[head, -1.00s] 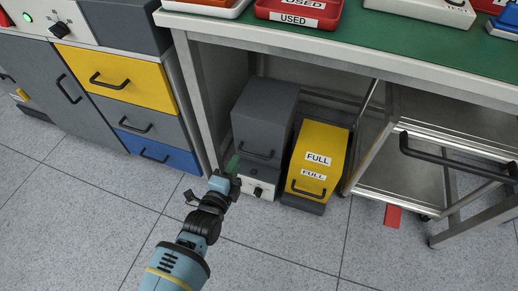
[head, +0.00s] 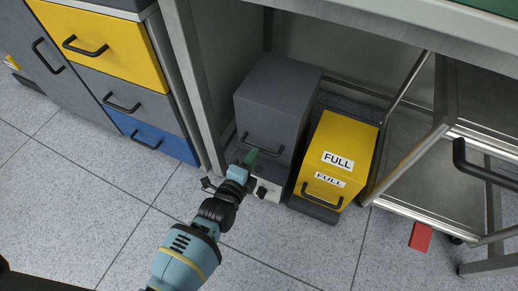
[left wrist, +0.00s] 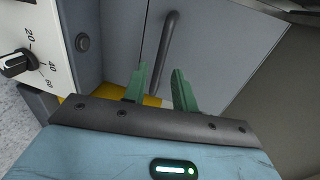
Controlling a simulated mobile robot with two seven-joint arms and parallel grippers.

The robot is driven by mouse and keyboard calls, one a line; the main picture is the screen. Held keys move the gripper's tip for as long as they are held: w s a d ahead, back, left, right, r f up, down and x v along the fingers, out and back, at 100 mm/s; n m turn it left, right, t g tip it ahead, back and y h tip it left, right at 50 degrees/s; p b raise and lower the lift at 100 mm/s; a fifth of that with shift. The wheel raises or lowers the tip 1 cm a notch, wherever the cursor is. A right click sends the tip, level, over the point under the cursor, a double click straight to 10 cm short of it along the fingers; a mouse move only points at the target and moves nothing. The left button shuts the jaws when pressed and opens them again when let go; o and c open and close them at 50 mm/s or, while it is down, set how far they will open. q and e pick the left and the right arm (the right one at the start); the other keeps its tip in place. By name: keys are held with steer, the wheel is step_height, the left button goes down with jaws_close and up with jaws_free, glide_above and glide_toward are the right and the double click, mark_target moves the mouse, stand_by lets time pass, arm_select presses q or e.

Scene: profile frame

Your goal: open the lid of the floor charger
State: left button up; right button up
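The floor charger is a dark grey box with a grey lid (head: 278,98) under the bench. The lid has a black bar handle (head: 263,144) on its front, and a pale panel with a black dial (head: 261,192) lies below it. My left gripper (head: 251,157) is at the charger's front, just below the handle. In the left wrist view its green fingers (left wrist: 160,85) are apart, and the lower end of the handle (left wrist: 167,50) shows between and beyond them. I cannot tell whether they touch it. The dial (left wrist: 17,63) shows at the left there. My right gripper is not in view.
A yellow box marked FULL (head: 336,150) stands close to the right of the charger. A bench leg (head: 194,95) and a drawer cabinet (head: 100,75) are to the left. A metal trolley (head: 425,165) stands right, with a red piece (head: 420,237) on the floor. The front floor is clear.

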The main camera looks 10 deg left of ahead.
arm_select(q)
steer(key=b+x, duration=0.2)
steer(key=x, duration=0.3)
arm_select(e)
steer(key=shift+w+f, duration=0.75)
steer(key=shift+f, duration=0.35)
arm_select(q)
steer(key=c, duration=0.6)
jaws_close()
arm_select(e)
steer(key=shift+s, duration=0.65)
